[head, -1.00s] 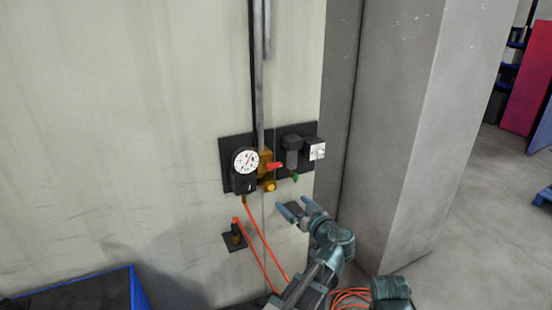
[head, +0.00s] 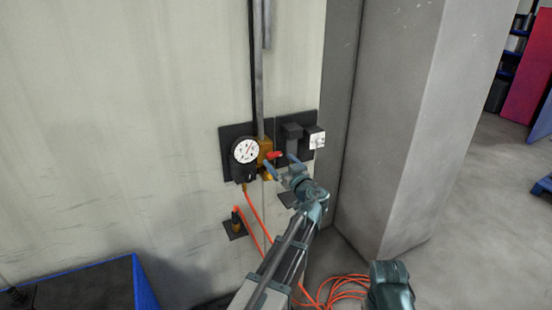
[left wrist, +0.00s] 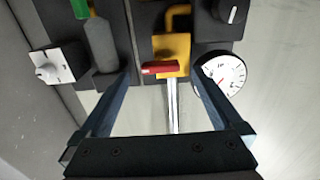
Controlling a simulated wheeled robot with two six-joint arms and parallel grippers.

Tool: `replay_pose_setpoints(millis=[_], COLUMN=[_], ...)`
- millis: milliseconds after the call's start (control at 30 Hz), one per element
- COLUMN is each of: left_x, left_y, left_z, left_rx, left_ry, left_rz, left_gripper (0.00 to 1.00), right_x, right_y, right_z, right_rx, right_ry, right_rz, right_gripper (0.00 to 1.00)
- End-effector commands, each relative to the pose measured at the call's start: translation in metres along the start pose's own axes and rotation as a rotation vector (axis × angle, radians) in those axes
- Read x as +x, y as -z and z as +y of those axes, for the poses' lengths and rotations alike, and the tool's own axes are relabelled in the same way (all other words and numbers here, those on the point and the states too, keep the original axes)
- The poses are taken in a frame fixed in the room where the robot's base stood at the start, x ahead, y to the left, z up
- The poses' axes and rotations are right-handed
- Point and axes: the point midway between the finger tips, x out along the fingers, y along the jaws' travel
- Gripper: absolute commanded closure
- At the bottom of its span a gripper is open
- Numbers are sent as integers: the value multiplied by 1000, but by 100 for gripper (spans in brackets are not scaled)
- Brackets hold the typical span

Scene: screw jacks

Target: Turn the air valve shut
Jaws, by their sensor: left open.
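The air valve is a brass-yellow body (head: 265,149) on a dark wall plate, with a short red lever (head: 275,155). The lever lies crosswise to the vertical grey pipe. In the left wrist view the red lever (left wrist: 160,67) sits in front of the yellow valve body (left wrist: 172,47), between the lines of my two fingers. My left gripper (head: 280,165) is open and empty, just in front of and below the lever. I cannot tell whether a finger touches it. In the left wrist view the left gripper (left wrist: 160,76) has its jaws spread wide. My right gripper is not in view.
A round white gauge (head: 245,151) is left of the valve. A dark filter unit (head: 292,133) and a white-faced box (head: 317,138) are right of it. An orange hose (head: 256,215) hangs below and coils on the floor. A concrete pillar (head: 395,120) stands at right.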

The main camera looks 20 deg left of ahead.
Motion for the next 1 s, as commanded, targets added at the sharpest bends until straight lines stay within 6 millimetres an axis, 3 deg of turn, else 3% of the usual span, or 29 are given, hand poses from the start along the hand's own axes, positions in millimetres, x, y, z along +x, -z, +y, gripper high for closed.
replay_pose_setpoints(millis=[100, 233, 667, 1000], left_x=[19, 30, 36, 36], left_y=[0, 0, 0, 0], left_z=[1, 0, 0, 0], left_rx=[0, 0, 0, 0], left_ry=[2, 1, 0, 0], left_rz=[0, 0, 0, 0], left_gripper=[0, 0, 0, 61], right_x=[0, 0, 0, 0], right_y=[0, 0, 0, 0], right_z=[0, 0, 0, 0], right_rx=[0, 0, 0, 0], right_ry=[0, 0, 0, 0], right_rz=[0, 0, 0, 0], right_gripper=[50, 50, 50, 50])
